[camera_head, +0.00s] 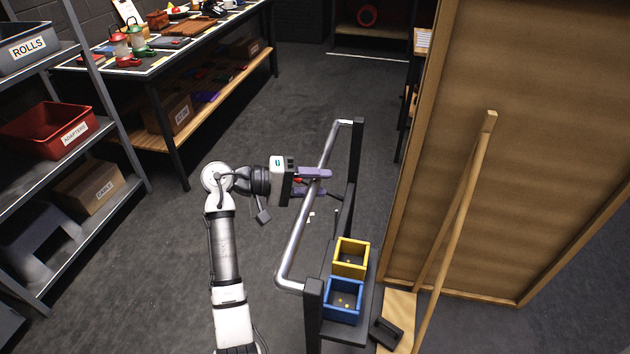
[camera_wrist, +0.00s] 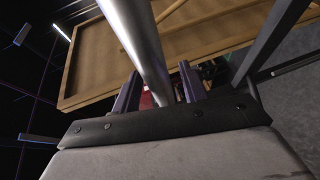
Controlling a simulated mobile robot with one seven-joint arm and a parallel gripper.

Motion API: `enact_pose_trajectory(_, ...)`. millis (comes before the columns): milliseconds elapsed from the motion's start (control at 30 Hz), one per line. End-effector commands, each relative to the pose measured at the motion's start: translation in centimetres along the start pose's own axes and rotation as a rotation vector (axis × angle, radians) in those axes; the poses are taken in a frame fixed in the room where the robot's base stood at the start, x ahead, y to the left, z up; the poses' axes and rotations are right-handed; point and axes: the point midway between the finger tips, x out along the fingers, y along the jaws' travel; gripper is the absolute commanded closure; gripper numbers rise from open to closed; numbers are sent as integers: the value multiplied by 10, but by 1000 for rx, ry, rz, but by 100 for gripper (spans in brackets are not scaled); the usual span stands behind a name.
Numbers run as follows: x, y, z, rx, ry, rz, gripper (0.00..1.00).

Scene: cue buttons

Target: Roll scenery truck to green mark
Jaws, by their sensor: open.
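The scenery truck has a tall wooden flat (camera_head: 515,140) at the right, held by a slanting timber brace (camera_head: 455,220). A silver push bar (camera_head: 297,235) on dark posts stands at its near left side. My gripper (camera_head: 318,183) is open at the bar, with purple fingers on either side of it. In the wrist view the bar (camera_wrist: 147,50) runs between the two fingers (camera_wrist: 159,75); I cannot tell whether either finger touches it. The green mark is not visible in either view.
A yellow bin (camera_head: 351,257) and a blue bin (camera_head: 343,301) sit on a dark shelf by the bar. A metal shelf rack (camera_head: 130,160) and a prop table (camera_head: 165,62) line the left. Dark floor (camera_head: 320,90) is clear ahead, with a white line (camera_head: 366,57) across it.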

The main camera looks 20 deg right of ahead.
Motion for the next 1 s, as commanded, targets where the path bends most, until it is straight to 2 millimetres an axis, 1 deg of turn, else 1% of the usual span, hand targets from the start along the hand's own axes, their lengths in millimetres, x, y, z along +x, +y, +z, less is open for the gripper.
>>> enact_pose_trajectory(133, 0, 0, 0, 0, 0, 0, 57)
enact_pose_trajectory(467, 0, 0, 0, 0, 0, 0, 100)
enact_pose_trajectory(767, 2, 0, 0, 0, 0, 0, 100)
enact_pose_trajectory(867, 9, 2, 0, 0, -2, -1, 100)
enact_pose_trajectory(967, 23, 5, 1, 0, -5, 0, 100)
enact_pose_trajectory(1000, 31, 6, 1, 0, -7, 0, 100)
